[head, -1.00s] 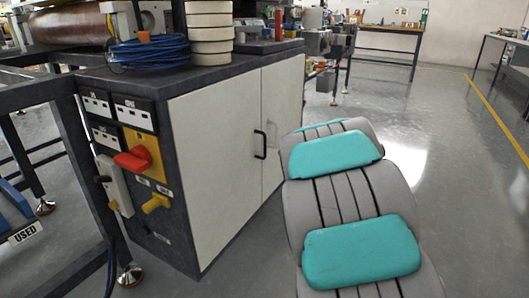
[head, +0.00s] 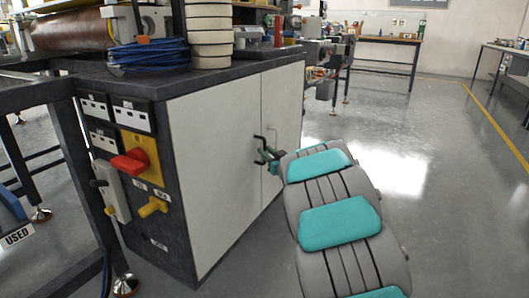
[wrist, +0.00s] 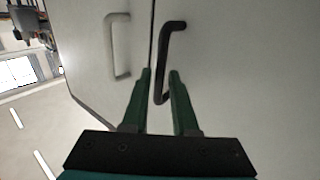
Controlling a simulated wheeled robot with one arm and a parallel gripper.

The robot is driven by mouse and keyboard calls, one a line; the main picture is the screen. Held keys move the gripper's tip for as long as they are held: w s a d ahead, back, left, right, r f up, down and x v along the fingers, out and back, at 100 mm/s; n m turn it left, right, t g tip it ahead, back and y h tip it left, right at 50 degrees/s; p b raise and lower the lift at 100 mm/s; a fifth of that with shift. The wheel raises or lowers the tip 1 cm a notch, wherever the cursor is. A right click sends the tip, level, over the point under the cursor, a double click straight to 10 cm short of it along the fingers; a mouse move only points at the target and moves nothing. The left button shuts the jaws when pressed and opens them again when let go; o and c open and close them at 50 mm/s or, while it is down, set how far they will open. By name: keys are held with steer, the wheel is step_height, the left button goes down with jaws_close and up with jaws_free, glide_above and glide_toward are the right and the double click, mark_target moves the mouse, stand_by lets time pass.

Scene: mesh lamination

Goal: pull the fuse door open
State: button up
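The fuse door seems to be the white cabinet door (head: 215,150) with the black handle (head: 260,143); it looks closed. My gripper (head: 266,156) is at this handle in the head view, and its tip partly covers the handle's lower part. In the wrist view, the black handle (wrist: 172,58) stands upright on the white door (wrist: 245,80). My gripper (wrist: 160,73) is open, its two green fingers apart, with the lower part of the handle showing between them. I cannot tell whether the fingers touch it.
A second white door with a pale handle (wrist: 118,45) adjoins at the seam. Red and yellow switches (head: 135,160) are on the cabinet's left side. Blue cable (head: 148,54) and stacked rolls (head: 209,35) lie on top. The floor (head: 425,190) to the right is clear.

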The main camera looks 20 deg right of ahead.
steer(key=shift+w+a, duration=0.15)
steer(key=shift+w, duration=0.7)
jaws_close()
stand_by(0.8)
